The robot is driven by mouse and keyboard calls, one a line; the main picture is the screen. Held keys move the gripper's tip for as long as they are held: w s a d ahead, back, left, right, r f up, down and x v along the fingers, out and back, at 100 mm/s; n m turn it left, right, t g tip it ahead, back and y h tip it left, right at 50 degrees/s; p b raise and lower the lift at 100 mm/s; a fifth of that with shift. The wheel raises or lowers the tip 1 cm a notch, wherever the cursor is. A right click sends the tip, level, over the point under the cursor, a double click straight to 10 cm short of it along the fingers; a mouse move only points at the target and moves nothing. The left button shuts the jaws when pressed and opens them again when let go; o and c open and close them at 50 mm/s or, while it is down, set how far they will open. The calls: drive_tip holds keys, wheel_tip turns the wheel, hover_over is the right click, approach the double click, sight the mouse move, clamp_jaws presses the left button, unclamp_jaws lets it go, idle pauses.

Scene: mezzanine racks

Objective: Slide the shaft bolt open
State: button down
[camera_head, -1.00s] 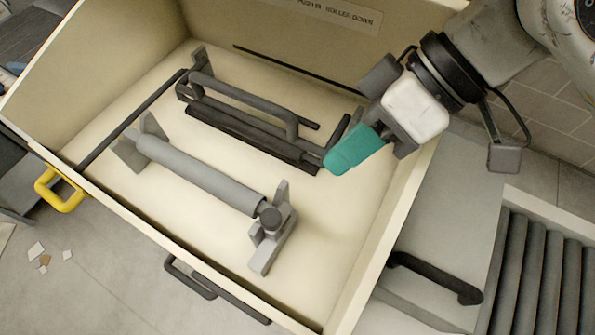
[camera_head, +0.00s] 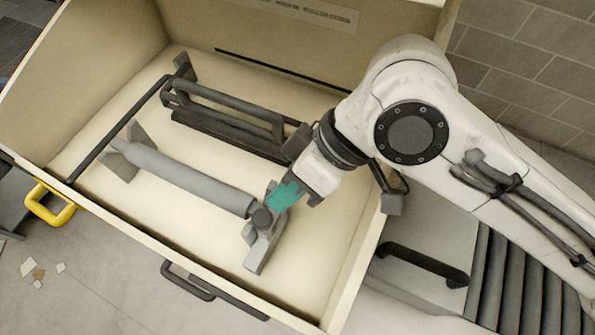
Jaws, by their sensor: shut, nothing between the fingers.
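The shaft bolt is a thick grey cylinder (camera_head: 190,182) lying in the cream box (camera_head: 352,262). It runs diagonally between a grey bracket (camera_head: 120,160) at its left end and a grey end bracket (camera_head: 262,250) at its right end. A dark round knob (camera_head: 262,218) sits at the right end of the cylinder. My gripper (camera_head: 272,203) is shut, with teal fingers. Its tips are just beside the knob and the top of the end bracket. I cannot tell whether they touch. Nothing shows between the fingers.
A dark grey handle frame (camera_head: 230,105) lies behind the cylinder, close to my wrist. The box walls rise around. A yellow handle (camera_head: 48,208) is outside left, a dark handle (camera_head: 205,292) in front, and a black handle (camera_head: 425,264) to the right.

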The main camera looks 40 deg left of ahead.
drive_tip(key=shift+s+f, duration=0.1)
drive_tip(key=shift+s+d, duration=0.25)
drive_tip(key=shift+s, duration=0.95)
drive_tip(key=shift+s+d, duration=0.25)
drive_tip(key=shift+s, duration=0.9)
